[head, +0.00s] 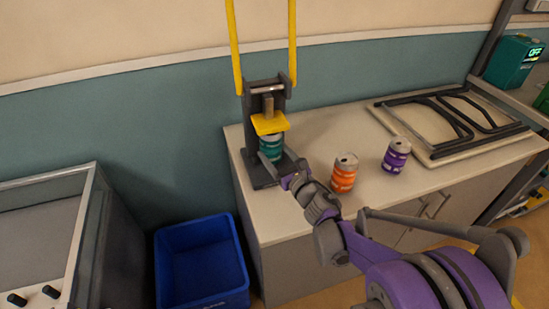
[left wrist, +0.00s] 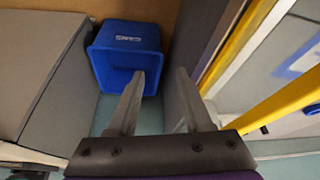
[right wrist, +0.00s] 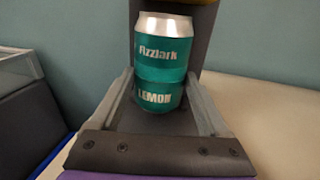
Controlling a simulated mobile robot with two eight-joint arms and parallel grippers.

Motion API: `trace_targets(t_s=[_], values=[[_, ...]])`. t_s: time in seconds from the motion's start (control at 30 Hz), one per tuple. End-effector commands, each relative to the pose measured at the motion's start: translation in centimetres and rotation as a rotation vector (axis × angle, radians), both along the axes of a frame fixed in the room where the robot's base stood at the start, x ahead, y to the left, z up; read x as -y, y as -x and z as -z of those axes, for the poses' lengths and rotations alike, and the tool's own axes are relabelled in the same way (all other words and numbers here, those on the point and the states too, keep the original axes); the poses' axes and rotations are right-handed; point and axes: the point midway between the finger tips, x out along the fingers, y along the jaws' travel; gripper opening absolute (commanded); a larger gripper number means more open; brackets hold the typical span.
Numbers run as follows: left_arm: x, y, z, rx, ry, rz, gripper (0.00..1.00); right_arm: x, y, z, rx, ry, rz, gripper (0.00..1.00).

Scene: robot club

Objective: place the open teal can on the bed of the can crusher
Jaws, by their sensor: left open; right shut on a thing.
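The teal can (head: 270,146) is upright in the can crusher (head: 258,173), under its yellow press plate (head: 269,124). In the right wrist view the can (right wrist: 161,60) shows a silver top rim and the words "fizzlark" and "LEMON". My right gripper (head: 277,163) is shut on the can, with one finger on each side of it low down. The can's bottom is at the crusher's bed; I cannot tell whether it touches. My left gripper (left wrist: 161,78) is open and empty, away from the crusher.
An orange can (head: 343,174) and a purple can (head: 396,154) stand on the counter (head: 300,215) right of the crusher. A folded black rack (head: 450,118) lies at the back right. A blue bin (head: 200,262) stands on the floor left of the counter. Yellow handle bars (head: 234,40) rise above the crusher.

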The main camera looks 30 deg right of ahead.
Motion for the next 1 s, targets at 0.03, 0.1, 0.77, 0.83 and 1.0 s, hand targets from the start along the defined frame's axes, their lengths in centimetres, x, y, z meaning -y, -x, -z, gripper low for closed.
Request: trace_targets(t_s=[0.03, 0.1, 0.77, 0.83, 1.0], values=[[0.0, -0.1, 0.4, -0.001, 0.0, 0.0, 0.5, 0.0, -0.8, 0.4, -0.001, 0.0, -0.001, 0.19], [0.0, -0.1, 1.0, -0.003, 0.0, 0.0, 0.5, 0.0, -0.5, 1.6, -0.001, 0.002, 0.0, 0.19], [0.0, -0.2, 1.2, -0.004, 0.0, 0.0, 0.5, 0.0, -0.4, 1.9, 0.0, 0.001, 0.0, 1.0], [0.0, -0.2, 1.2, -0.004, 0.0, 0.0, 0.5, 0.0, -0.4, 1.9, 0.0, 0.001, 0.0, 1.0], [0.0, -0.1, 0.7, -0.002, 0.0, 0.0, 0.5, 0.0, 0.1, 1.4, 0.0, 0.001, 0.001, 1.0]])
